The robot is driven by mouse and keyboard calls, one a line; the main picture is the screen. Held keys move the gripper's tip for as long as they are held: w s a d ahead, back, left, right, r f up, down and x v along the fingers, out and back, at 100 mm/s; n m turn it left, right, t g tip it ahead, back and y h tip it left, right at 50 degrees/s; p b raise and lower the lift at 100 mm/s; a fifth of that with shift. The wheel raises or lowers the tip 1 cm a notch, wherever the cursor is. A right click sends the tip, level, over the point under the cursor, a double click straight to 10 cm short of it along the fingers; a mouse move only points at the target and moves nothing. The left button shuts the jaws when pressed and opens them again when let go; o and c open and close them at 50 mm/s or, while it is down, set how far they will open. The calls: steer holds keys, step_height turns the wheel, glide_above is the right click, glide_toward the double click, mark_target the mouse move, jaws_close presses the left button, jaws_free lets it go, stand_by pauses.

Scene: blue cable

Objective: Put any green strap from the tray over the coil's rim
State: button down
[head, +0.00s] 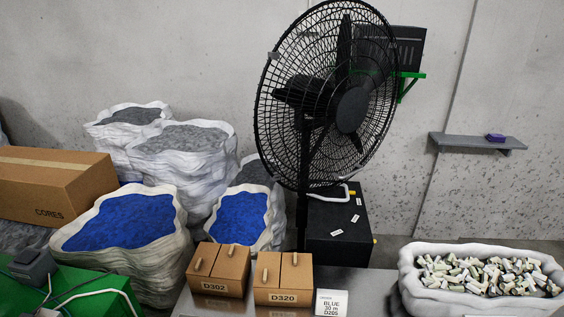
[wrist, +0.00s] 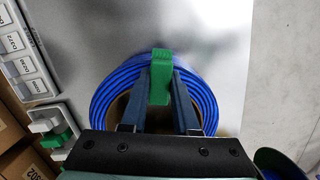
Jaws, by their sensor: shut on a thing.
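In the wrist view, my gripper (wrist: 163,82) is shut on a green strap (wrist: 161,64), held between its two dark fingertips. The strap lies across the far part of the ring of a blue cable coil (wrist: 103,105), from its outer edge to the opening. I cannot tell whether it touches the coil or hangs just above it. The coil rests on a grey metal surface, its near part hidden by my gripper. A small tray at the left holds another green strap (wrist: 62,139) and pale ones (wrist: 46,124). The head view shows neither gripper nor coil.
In the wrist view, a labelled rack (wrist: 22,60) stands left of the coil. In the head view, brown boxes (head: 217,270), a "BLUE 20 m" card (head: 331,302) and a pale sack of small pieces (head: 410,285) line the table's back. A black fan (head: 340,100) stands behind.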

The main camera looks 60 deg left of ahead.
steer(key=shift+f, duration=0.2)
stand_by(0.3)
steer(key=shift+f, duration=0.15)
steer(key=shift+r+p, duration=1.3)
steer(key=shift+p, duration=0.15)
stand_by(0.3)
steer(key=shift+f, duration=0.2)
stand_by(0.3)
steer(key=shift+f+b, duration=0.6)
steer(key=shift+f, duration=0.15)
steer(key=shift+f, duration=0.2)
steer(key=shift+f, duration=0.15)
